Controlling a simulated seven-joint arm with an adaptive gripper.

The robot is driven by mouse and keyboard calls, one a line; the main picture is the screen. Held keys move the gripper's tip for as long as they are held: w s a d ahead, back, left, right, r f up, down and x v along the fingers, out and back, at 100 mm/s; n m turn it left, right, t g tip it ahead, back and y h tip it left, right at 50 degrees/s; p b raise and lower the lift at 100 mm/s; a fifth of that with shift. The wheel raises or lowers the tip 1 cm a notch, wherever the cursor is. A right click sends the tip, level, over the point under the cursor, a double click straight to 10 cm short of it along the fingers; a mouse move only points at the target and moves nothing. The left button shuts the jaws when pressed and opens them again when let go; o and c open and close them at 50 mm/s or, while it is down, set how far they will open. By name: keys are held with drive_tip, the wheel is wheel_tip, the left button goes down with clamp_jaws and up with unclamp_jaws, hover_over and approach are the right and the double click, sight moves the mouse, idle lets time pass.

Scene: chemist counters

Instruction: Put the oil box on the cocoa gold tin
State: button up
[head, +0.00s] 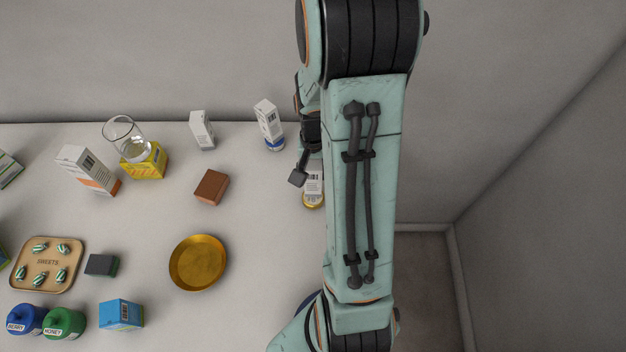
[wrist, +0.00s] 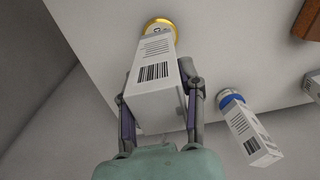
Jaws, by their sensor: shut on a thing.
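The oil box, a white carton with barcodes (wrist: 152,72), is between the two fingers of my gripper (wrist: 160,66) in the wrist view. My gripper is shut on it. The cocoa gold tin (wrist: 158,22) shows its gold rim just past the far end of the box. The box overlaps the tin in this view, and I cannot tell whether they touch. In the head view the gold tin (head: 313,201) is partly hidden by my arm, with the white, barcoded box (head: 313,178) showing over it. One finger shows to the left of it; the other is hidden.
Another white box (head: 267,112) stands on a blue-rimmed tin (head: 275,143) close by on the left. A small white box (head: 202,130), a brown block (head: 211,187) and a gold bowl (head: 198,262) stand farther left. The counter (head: 262,205) between bowl and gold tin is clear.

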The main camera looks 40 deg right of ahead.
sight(313, 180)
drive_tip(key=shift+f, duration=1.6)
drive_tip(key=shift+f, duration=0.15)
drive_tip(key=o, duration=1.1)
drive_tip(key=shift+o, duration=0.2)
wheel_tip(313, 180, up, 12)
drive_tip(key=shift+a+r, duration=0.1)
drive_tip(key=shift+r, duration=0.1)
drive_tip(key=s+a+r+n, duration=0.2)
drive_tip(key=s+a+n, duration=0.3)
drive_tip(key=a, duration=0.4)
drive_tip(key=s+a+r+n, duration=0.3)
drive_tip(key=s+a+n, duration=0.2)
drive_tip(key=a, duration=0.4)
drive_tip(key=shift+s+a+r+y, duration=0.25)
drive_tip(key=shift+s+y, duration=0.15)
drive_tip(key=shift+s, duration=0.3)
